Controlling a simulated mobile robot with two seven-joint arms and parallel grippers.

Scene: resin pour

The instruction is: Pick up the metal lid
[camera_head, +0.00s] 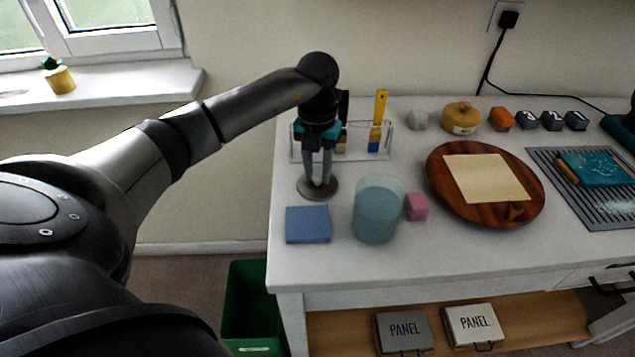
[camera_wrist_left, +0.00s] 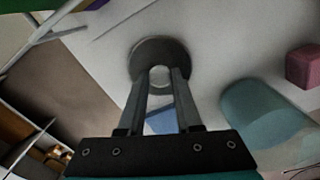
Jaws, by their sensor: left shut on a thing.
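The metal lid (camera_head: 304,190) is a small grey disc near the left end of the white table, just behind a blue block. My left gripper (camera_head: 319,179) points down over it, with its fingers shut on the lid's middle. In the left wrist view, the dark round lid (camera_wrist_left: 148,50) sits at the tips of my left gripper (camera_wrist_left: 160,78), with a pale round part between them. I cannot tell whether the lid touches the table. My right gripper is not in view.
A blue block (camera_head: 307,224), a translucent blue cup (camera_head: 375,215) and a pink cube (camera_head: 416,207) stand close by. A clear rack (camera_head: 383,153) with a yellow-handled tool is behind. A round wooden board (camera_head: 440,185) lies to the right. A green bin (camera_head: 250,310) is below.

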